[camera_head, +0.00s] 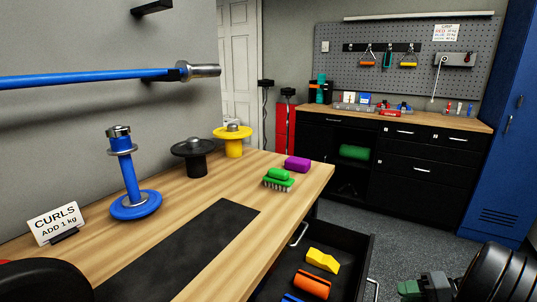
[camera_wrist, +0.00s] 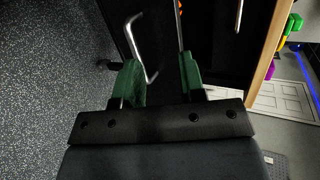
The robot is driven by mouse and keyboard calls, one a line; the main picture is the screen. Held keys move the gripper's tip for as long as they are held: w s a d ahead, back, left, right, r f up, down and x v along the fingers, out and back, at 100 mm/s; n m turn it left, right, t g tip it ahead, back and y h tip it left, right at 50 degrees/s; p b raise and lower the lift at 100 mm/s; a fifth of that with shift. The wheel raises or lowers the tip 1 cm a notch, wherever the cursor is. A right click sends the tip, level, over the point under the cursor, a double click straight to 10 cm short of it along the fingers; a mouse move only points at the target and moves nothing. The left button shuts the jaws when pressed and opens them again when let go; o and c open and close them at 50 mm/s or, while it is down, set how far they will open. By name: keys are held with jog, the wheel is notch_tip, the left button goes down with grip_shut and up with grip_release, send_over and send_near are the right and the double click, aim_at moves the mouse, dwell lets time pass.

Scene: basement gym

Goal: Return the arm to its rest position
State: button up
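My gripper (camera_head: 425,287) is at the lower right of the head view, to the right of the open black drawer (camera_head: 366,255). My dark arm is behind it, cut off by the right edge. In the wrist view the two green fingers of my gripper (camera_wrist: 161,78) stand apart with nothing held between them. A silver handle (camera_wrist: 138,45) shows just beyond the left finger; I cannot tell if they touch.
The drawer holds a yellow block (camera_head: 322,260), an orange roller (camera_head: 311,284) and a partly hidden blue piece. A blue locker (camera_head: 505,130) stands at right. Grey floor lies between.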

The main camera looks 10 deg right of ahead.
jog(key=s+a+r+n+g+h+p, duration=0.1)
jog(key=a+r+n+h+p, duration=0.2)
jog(key=a+r+h+p, duration=0.3)
jog(key=s+a+r+n+g+h+p, duration=0.1)
jog(key=a+r+n+h+p, duration=0.2)
jog(key=a+r+p, duration=1.2)
jog(key=shift+a+r+n+h+p, duration=0.4)
jog(key=shift+a+r+h, duration=1.4)
jog(key=shift+r, duration=2.65)
jog(key=shift+a+y, duration=0.4)
